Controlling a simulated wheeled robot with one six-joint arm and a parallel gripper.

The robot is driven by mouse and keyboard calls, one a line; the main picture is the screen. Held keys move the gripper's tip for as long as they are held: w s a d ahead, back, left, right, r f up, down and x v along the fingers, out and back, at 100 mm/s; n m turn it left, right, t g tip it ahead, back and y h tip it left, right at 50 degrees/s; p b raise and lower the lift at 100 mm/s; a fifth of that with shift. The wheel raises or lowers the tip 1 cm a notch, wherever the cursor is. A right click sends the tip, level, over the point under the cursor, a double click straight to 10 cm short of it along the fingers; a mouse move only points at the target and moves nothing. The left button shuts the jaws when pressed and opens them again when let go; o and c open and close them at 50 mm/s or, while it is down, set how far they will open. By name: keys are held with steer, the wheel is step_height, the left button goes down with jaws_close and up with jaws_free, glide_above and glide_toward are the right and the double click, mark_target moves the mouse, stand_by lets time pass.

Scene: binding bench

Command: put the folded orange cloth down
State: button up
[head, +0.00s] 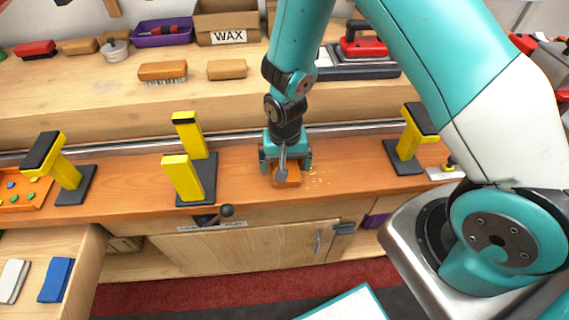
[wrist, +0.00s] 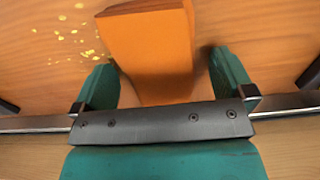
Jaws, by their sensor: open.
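The folded orange cloth (head: 287,175) lies on the orange-brown bench top in the head view, right under my gripper (head: 286,165). In the wrist view the cloth (wrist: 152,50) is a thick orange block between the two teal fingers of my gripper (wrist: 172,85). The fingers are open, with a gap visible on each side of the cloth. The near end of the cloth is hidden behind the dark gripper bar. Whether its underside rests fully on the bench is hard to tell.
Yellow flakes (head: 315,178) lie just right of the cloth. A yellow clamp pair (head: 183,178) stands to the left, and a yellow-and-black stand (head: 408,145) to the right. A metal rail (head: 120,148) runs behind.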

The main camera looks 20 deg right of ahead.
steer(key=c, duration=1)
steer(key=shift+c, duration=0.2)
steer(key=shift+r, duration=0.2)
